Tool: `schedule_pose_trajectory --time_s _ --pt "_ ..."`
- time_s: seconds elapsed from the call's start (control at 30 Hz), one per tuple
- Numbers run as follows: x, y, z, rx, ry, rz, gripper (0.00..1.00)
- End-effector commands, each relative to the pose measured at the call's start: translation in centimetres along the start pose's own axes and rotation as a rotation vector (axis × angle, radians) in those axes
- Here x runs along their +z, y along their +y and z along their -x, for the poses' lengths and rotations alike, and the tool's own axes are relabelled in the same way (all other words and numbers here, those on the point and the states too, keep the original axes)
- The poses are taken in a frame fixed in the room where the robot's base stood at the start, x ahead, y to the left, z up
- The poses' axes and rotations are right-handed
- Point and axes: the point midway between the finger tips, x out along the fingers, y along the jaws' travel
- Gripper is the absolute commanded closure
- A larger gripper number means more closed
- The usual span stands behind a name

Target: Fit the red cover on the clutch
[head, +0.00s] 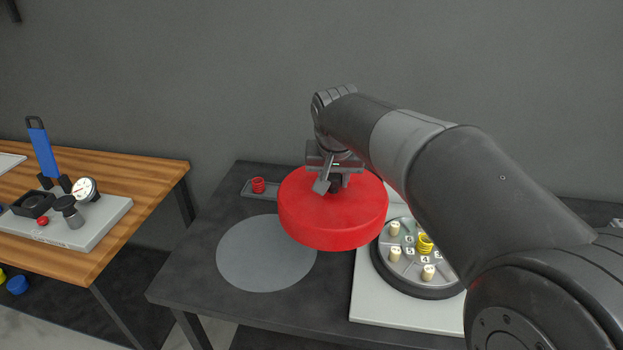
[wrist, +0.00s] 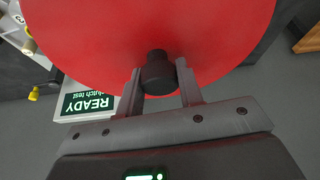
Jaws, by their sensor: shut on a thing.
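The red cover (head: 330,226) is a thick round disc with a black knob on top. My gripper (head: 336,186) is shut on that knob, and the cover hangs in the air above the dark table, just left of the clutch. In the wrist view the black knob (wrist: 158,73) sits between my two fingers, with the red cover (wrist: 100,35) behind it. The clutch (head: 402,268) is a grey round plate with a dark rim, numbered spots, several cream pegs and a yellow spring (head: 425,243). My arm hides its right part, and the cover hides some of its left edge.
The clutch stands on a white base (head: 370,307); a green READY sign (wrist: 88,103) shows in the wrist view. A grey round mat (head: 262,262) lies bare on the table. A small tray holds a red spring (head: 258,185). A wooden bench (head: 135,215) with a gauge fixture stands left.

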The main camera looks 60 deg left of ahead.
Motion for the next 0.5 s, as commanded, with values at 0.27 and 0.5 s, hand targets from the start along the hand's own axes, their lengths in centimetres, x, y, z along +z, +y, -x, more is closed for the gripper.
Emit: schedule_pose_trajectory --time_s 0.27,0.5 --pt "-0.5 13.2 0.1 0.091 0.004 -0.219 1.00" --pt "0.6 21.0 0.4 0.146 0.003 -0.355 1.00"
